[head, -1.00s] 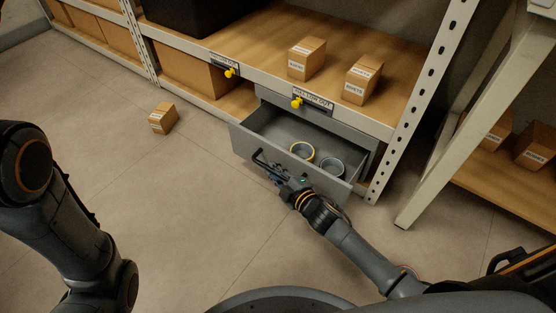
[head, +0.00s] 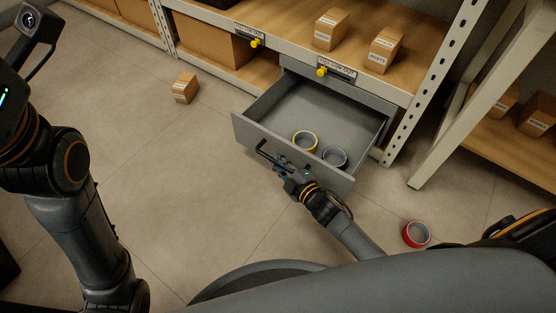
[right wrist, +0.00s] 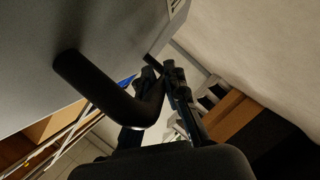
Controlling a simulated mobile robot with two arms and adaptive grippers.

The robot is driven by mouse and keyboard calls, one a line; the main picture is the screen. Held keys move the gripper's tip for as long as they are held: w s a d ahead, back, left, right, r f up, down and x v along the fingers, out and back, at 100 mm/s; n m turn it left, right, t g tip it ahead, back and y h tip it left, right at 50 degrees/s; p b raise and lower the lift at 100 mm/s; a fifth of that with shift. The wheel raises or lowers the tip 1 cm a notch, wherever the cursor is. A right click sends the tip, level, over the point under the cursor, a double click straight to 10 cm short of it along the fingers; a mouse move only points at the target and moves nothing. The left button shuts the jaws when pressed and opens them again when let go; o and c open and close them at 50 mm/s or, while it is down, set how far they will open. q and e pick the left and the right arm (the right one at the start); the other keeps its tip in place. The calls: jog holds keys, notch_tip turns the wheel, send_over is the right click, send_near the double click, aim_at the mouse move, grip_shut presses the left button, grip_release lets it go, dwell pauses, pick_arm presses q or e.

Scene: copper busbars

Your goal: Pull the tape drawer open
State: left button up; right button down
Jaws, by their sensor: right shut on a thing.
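The grey tape drawer (head: 258,136) stands pulled well out of its housing under the shelf in the head view. Inside it, near the front, lie a yellow-rimmed tape roll (head: 305,142) and a grey-blue tape roll (head: 334,157). My right gripper (head: 282,170) is shut on the black bar handle (head: 266,154) on the drawer front. In the right wrist view the handle (right wrist: 105,88) runs towards the fingers (right wrist: 160,85); the exact contact is partly hidden. My left arm is raised at the left, with its gripper fingers out of view.
A red tape roll (head: 416,234) lies on the floor right of my right arm. A small carton (head: 185,88) lies on the floor at the left. Two cartons (head: 331,29) (head: 385,50) stand on the shelf. A metal upright (head: 408,125) is right of the drawer.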

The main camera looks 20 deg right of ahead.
jog(key=c, duration=1.4)
grip_release()
jog(key=shift+o, duration=0.2)
jog(key=shift+s, duration=0.1)
jog(key=v, duration=1.2)
